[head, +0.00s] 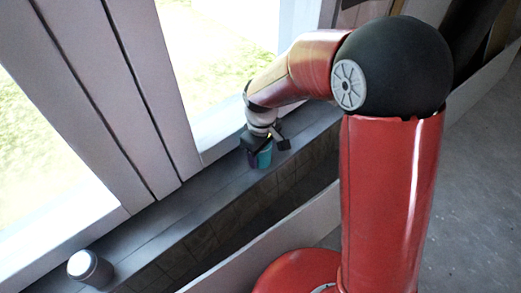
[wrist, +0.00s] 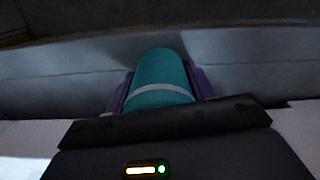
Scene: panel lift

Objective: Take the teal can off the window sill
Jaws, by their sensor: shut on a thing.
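The teal can (head: 264,157) is at the window sill, below the end of my arm in the head view. In the wrist view the teal can (wrist: 160,82) has a pale band around it and lies between two purple fingers. My gripper (head: 259,155) is shut on the can, one finger on each side of it (wrist: 160,90). The grey sill (head: 205,198) runs along under the windows. I cannot tell whether the can's base touches the sill.
A white and grey can (head: 88,267) stands on the sill at the lower left. Window frames (head: 125,90) rise behind the sill. A tiled wall face (head: 225,218) and a pale low board (head: 270,245) lie in front. Grey floor (head: 480,190) is clear at the right.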

